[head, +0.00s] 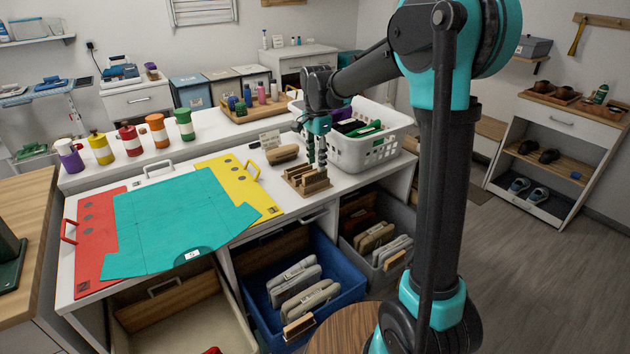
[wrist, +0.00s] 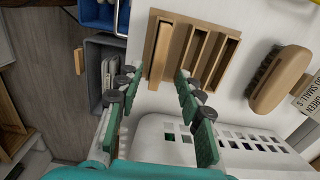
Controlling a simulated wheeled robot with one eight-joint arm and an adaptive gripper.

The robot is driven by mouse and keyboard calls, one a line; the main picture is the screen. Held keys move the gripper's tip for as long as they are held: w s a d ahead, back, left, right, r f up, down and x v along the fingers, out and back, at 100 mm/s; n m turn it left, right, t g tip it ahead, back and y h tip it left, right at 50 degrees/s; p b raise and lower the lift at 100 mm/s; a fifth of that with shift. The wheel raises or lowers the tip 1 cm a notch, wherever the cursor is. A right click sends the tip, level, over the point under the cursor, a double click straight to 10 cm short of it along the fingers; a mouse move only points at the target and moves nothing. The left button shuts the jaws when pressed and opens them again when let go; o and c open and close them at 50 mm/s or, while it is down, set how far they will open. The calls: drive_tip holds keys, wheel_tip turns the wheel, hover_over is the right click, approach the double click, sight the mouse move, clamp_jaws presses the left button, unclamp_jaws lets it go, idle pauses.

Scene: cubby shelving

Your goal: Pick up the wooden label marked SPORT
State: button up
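A brown wooden rack (head: 312,191) stands on the white counter near its front edge, with several upright wooden labels (head: 314,178) in it. In the wrist view the rack shows at the top centre, with the lighter label (wrist: 160,55) at its left side. No lettering is readable on the labels, so I cannot tell which one is marked SPORT. My gripper (head: 316,160) points down over the rack. In the wrist view my gripper (wrist: 158,78) is open, its two fingers well apart, with nothing between them.
A white basket (head: 372,154) stands close behind the gripper. A wood-handled brush (head: 282,154) and a small sign (head: 270,139) are beside the rack. Open blue (head: 350,290) and grey (head: 408,215) drawers jut out below. Teal, red and yellow sheets cover the counter's left.

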sight(315, 172)
drive_tip(key=shift+s+a+f, duration=0.15)
drive_tip(key=shift+s+f, duration=0.05)
drive_tip(key=shift+f, duration=0.95)
drive_tip(key=shift+s+a+f, duration=0.1)
drive_tip(key=shift+s+f, duration=0.05)
drive_tip(key=shift+f, duration=1)
clamp_jaws()
